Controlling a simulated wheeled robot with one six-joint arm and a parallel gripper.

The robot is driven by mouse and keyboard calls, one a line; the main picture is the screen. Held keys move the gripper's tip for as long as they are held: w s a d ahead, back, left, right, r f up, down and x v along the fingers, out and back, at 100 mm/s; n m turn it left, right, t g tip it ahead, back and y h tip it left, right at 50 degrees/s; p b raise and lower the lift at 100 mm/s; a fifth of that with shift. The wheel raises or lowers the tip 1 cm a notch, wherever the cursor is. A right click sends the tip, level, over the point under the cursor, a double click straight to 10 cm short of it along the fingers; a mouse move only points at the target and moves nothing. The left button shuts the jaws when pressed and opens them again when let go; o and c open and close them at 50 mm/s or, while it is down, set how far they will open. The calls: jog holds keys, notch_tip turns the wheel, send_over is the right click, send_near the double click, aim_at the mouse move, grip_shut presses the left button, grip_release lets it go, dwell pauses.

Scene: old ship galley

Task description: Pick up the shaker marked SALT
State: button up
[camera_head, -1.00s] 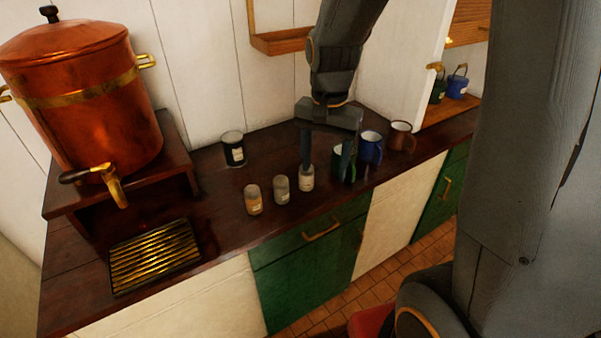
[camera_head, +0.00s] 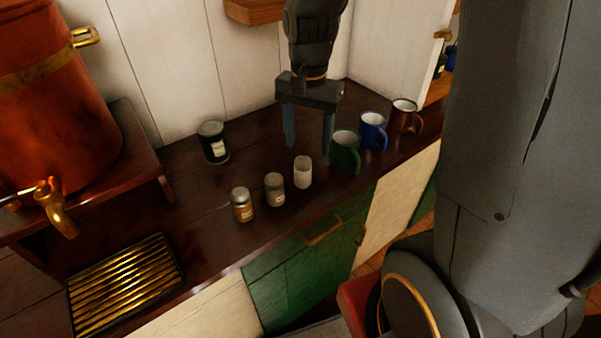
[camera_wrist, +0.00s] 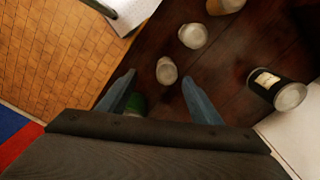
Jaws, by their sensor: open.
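Three small shakers stand upright in a slanting row on the dark counter. The right one (camera_head: 303,172) has pale, whitish contents, the middle one (camera_head: 274,189) is greyish and the left one (camera_head: 242,205) is amber-brown. Their labels are too small to read, so I cannot tell which says SALT. My gripper (camera_head: 308,146) is open and empty, fingers pointing down, just behind the pale shaker and left of the green mug (camera_head: 345,152). In the wrist view the nearest shaker (camera_wrist: 166,71) shows just beyond the gap between the fingertips (camera_wrist: 158,78), with another shaker (camera_wrist: 193,36) farther off.
A blue mug (camera_head: 373,132) and a brown mug (camera_head: 404,117) stand right of the green mug. A black labelled jar (camera_head: 213,143) stands near the wall. A copper urn (camera_head: 55,110) and brass drip grate (camera_head: 125,285) are left. The counter's front edge is close to the shakers.

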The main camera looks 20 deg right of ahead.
jog(key=b, duration=0.4)
send_over(303, 172)
jog(key=w+d, duration=0.1)
jog(key=w, duration=0.1)
notch_tip(303, 172, down, 5)
jog(key=shift+s+r, duration=0.1)
jog(key=shift+r, duration=0.1)
jog(key=shift+w+a+f+p, duration=0.15)
jog(key=shift+f+p, duration=0.4)
jog(key=shift+f, duration=1.45)
jog(key=shift+w+d+f+p, duration=0.1)
jog(key=shift+f+p, duration=0.4)
jog(key=shift+f, duration=1.45)
jog(key=c, duration=1.2)
